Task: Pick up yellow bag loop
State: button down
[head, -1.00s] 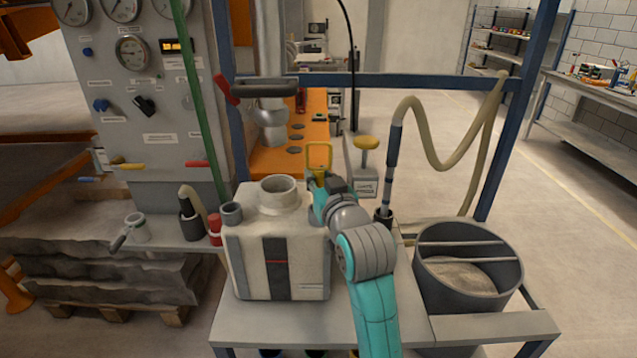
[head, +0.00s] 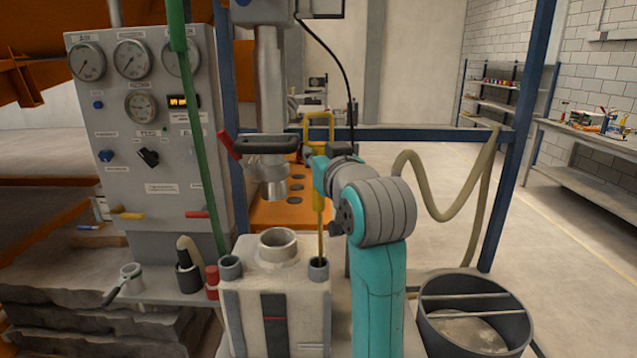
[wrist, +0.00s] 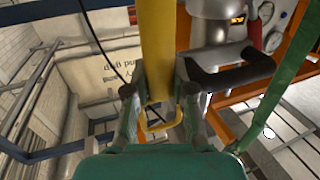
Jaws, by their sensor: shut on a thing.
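The yellow bag loop (head: 319,128) has a squared loop at its top and a long thin yellow rod below. It stands upright in the head view. The rod's lower end is at the mouth of a small grey cup (head: 318,270) on the right of the white box (head: 273,292); I cannot tell whether the tip is still inside. My gripper (head: 318,162) is shut on the yellow piece just below the loop, high above the box. In the wrist view, the yellow shaft (wrist: 157,50) passes between the fingers of my gripper (wrist: 160,100).
A vertical grey pipe with a black handle (head: 278,143) hangs close left of the loop. A green pole (head: 200,140) and gauge panel (head: 150,190) stand further left. A round grey bin (head: 475,318) is at lower right. Open floor lies behind right.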

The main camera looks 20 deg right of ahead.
notch_tip(320, 180, up, 12)
jog(key=shift+f, duration=0.1)
dwell(0.4)
dwell(0.6)
